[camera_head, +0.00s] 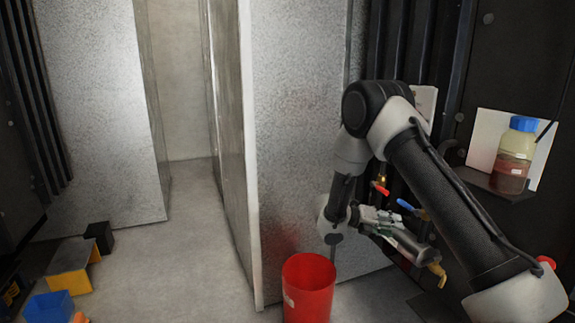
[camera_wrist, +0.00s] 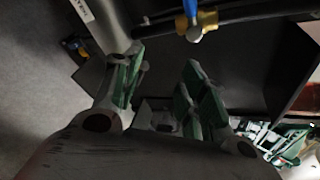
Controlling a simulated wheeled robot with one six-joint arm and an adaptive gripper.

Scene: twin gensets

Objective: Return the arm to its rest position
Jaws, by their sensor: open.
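My arm reaches in from the lower right of the head view and bends down in front of the dark machine side. My gripper (camera_head: 385,218) is close to a blue valve handle (camera_head: 405,204) and a red valve handle (camera_head: 381,188); I cannot tell whether it touches either. In the wrist view my gripper (camera_wrist: 160,78) has its two green-padded fingers apart, with nothing between them. A blue handle on a brass valve (camera_wrist: 192,12) is beyond the fingertips in that view.
A brass tap (camera_head: 437,270) is to the right. A blue-capped bottle (camera_head: 515,155) sits on a shelf. A yellow stand (camera_head: 72,268) and blue box (camera_head: 50,306) are at lower left. The aisle floor is clear.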

